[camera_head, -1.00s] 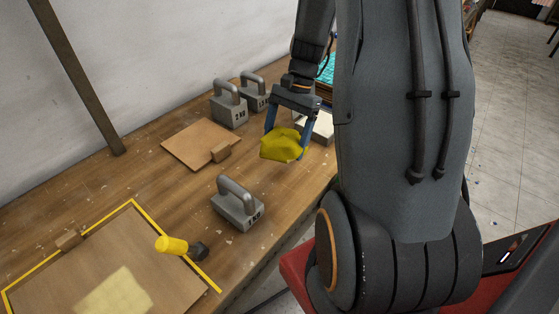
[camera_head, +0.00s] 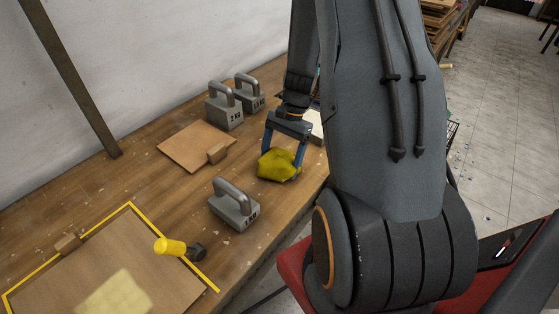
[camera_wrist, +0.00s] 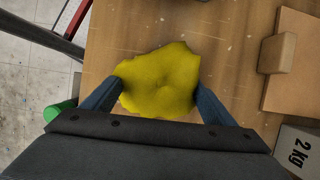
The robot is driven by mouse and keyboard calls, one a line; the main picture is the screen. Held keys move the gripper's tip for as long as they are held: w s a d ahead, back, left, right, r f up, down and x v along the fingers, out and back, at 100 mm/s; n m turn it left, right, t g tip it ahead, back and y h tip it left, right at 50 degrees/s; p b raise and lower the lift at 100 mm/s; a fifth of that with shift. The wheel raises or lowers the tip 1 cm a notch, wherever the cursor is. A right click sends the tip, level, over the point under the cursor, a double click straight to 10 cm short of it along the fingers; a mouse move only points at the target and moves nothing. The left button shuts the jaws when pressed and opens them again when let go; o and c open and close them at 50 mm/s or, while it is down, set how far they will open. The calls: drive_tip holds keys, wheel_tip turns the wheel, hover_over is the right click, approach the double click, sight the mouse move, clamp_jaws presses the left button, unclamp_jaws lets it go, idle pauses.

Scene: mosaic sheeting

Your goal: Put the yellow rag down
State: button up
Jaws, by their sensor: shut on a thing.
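The yellow rag (camera_head: 278,166) is a crumpled bundle between the two blue fingers of my gripper (camera_head: 283,160). My gripper is shut on it from both sides and points down at the wooden table (camera_head: 130,188). The rag is at or just above the tabletop; I cannot tell whether it touches. In the wrist view the rag (camera_wrist: 160,82) fills the gap between the fingertips, with bare table around it.
A grey weight (camera_head: 233,205) stands just in front of the rag, and two more (camera_head: 222,106) stand behind. A brown board with a block (camera_head: 190,146) lies to the left. The table's front edge is close on the right.

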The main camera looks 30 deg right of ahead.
drive_tip(key=shift+f, duration=0.15)
drive_tip(key=o, duration=1)
drive_tip(key=b+v, duration=0.3)
drive_tip(key=v, duration=0.9)
drive_tip(key=shift+s+a+r+n+t+h, duration=0.4)
drive_tip(key=shift+s+a+n+h, duration=0.3)
drive_tip(key=shift+s+a+n, duration=1.45)
drive_tip(key=shift+s+a+r+n+t+h, duration=0.4)
drive_tip(key=shift+s+a+n+h, duration=0.5)
drive_tip(key=shift+a+n, duration=2.2)
drive_tip(key=shift+s+a+r+n+t+h, duration=0.4)
drive_tip(key=shift+s+a+n, duration=1.3)
drive_tip(key=shift+a, duration=2)
drive_tip(key=shift+s+f, duration=0.1)
drive_tip(key=shift+f, duration=0.05)
